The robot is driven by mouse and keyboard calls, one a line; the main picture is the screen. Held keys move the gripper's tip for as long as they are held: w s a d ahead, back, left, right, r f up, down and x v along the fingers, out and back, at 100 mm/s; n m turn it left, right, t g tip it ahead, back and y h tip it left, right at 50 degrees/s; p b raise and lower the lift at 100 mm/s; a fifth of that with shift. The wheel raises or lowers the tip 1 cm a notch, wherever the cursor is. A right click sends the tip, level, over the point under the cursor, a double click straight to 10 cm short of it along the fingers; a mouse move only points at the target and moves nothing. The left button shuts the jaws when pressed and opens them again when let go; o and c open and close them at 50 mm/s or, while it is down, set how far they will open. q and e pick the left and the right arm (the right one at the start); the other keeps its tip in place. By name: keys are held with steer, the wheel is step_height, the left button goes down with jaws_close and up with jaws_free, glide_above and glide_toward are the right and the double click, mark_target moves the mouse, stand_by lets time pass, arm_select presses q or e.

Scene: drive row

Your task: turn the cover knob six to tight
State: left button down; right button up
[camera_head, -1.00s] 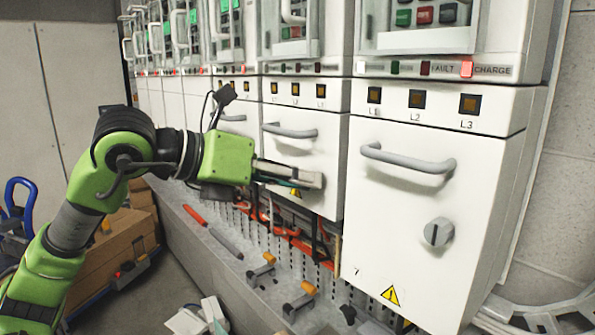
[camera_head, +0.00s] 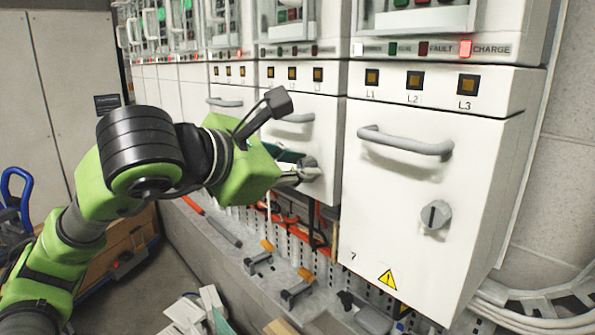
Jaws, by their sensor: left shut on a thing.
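My left gripper (camera_head: 300,174) comes in from the left and is shut on the knob (camera_head: 312,167) on the lower part of cover six (camera_head: 325,135). Only a grey edge of this knob shows; the fingers hide most of it, so I cannot read its angle. Cover six is a white panel with a grey bar handle (camera_head: 297,118), left of the cover marked 7. My right gripper is not in view.
Cover seven (camera_head: 380,225) has a bar handle (camera_head: 405,142) and a grey knob (camera_head: 436,214). Below the covers runs a ledge with orange-topped clamps (camera_head: 298,285) and red cables (camera_head: 275,213). Cardboard boxes (camera_head: 115,255) and a blue-handled cart (camera_head: 15,190) stand at left.

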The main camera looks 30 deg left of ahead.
arm_select(q)
steer(key=shift+m+t+y+b, duration=0.3)
steer(key=shift+m+b, duration=0.3)
steer(key=shift+m, duration=0.1)
steer(key=c, duration=1.8)
jaws_free()
steer(key=shift+d, duration=0.1)
steer(key=v, duration=1.2)
steer(key=shift+s+f, duration=0.1)
